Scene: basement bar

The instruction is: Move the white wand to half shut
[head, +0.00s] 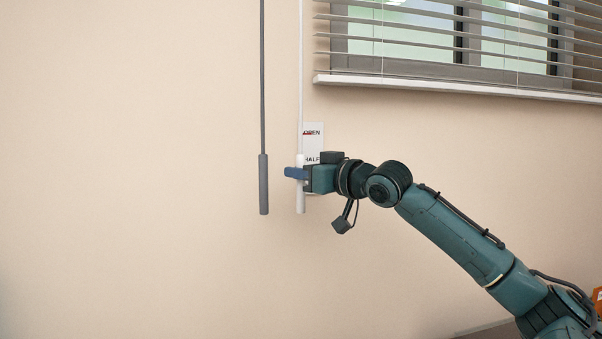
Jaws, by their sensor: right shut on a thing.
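The white wand (301,70) hangs upright on a thin rod against the wall, left of the window. Its thicker handle (300,203) is at the lower end. My right gripper (297,173) is shut on the handle, with its blue finger across it. Behind it, a white label plate (313,136) shows "OPEN" with a red mark beside it and "HALF" lower down. My gripper and arm hide the lower part of the plate. My left gripper is not in view.
A grey wand (263,184) hangs just left of the white one, apart from it. Window blinds (450,50) with open slats and a bottom rail (460,91) are at the upper right. The wall at left is bare.

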